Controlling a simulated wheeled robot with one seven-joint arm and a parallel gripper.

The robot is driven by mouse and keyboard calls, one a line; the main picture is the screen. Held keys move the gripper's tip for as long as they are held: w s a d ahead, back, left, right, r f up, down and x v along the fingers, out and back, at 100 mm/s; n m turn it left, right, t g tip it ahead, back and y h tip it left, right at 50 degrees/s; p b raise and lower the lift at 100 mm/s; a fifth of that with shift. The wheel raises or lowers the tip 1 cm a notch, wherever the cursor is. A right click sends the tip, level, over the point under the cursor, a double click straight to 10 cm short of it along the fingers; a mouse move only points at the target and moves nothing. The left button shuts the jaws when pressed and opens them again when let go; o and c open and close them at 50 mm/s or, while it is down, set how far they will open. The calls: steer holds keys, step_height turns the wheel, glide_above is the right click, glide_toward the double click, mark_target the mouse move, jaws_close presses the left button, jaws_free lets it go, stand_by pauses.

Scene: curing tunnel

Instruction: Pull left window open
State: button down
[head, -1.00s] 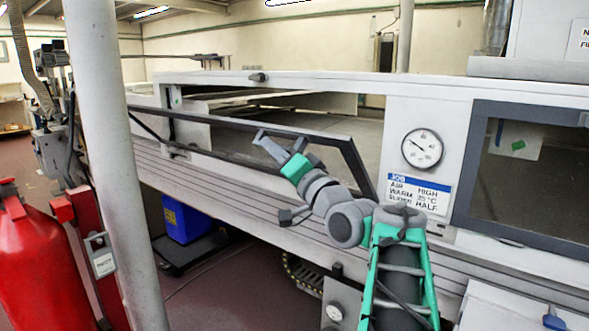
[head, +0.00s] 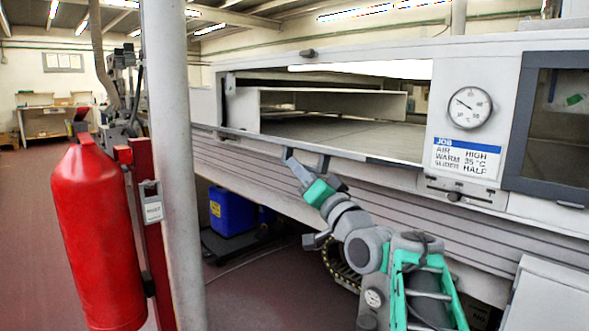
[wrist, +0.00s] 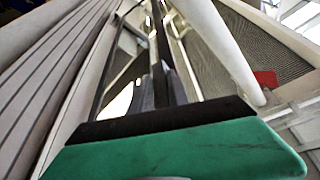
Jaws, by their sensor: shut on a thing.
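The left window (head: 375,160) is a dark-framed pane on the front of the white tunnel. In the head view it shows nearly edge-on as a dark strip along the lower edge of its opening, which stands wide open. My gripper (head: 307,160) is at the front of this strip, shut on the window's frame. In the wrist view my gripper (wrist: 160,85) has its fingers together around the dark frame bar, which runs away from me. The exact grip point is partly hidden by the fingers.
The right window (head: 562,130) is shut, beside a gauge (head: 469,107) and a job card (head: 466,158). A slider (head: 458,192) sits below the card. A white post (head: 170,130) and a red extinguisher (head: 95,240) stand at left. A blue container (head: 232,212) is under the tunnel.

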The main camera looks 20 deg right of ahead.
steer(key=shift+f, duration=0.1)
steer(key=c, duration=1.3)
jaws_free()
steer(key=shift+d, duration=0.2)
steer(key=p+v, duration=0.1)
steer(key=v, duration=0.6)
steer(key=shift+s+f, duration=0.1)
steer(key=shift+s, duration=0.25)
steer(key=shift+a, duration=0.1)
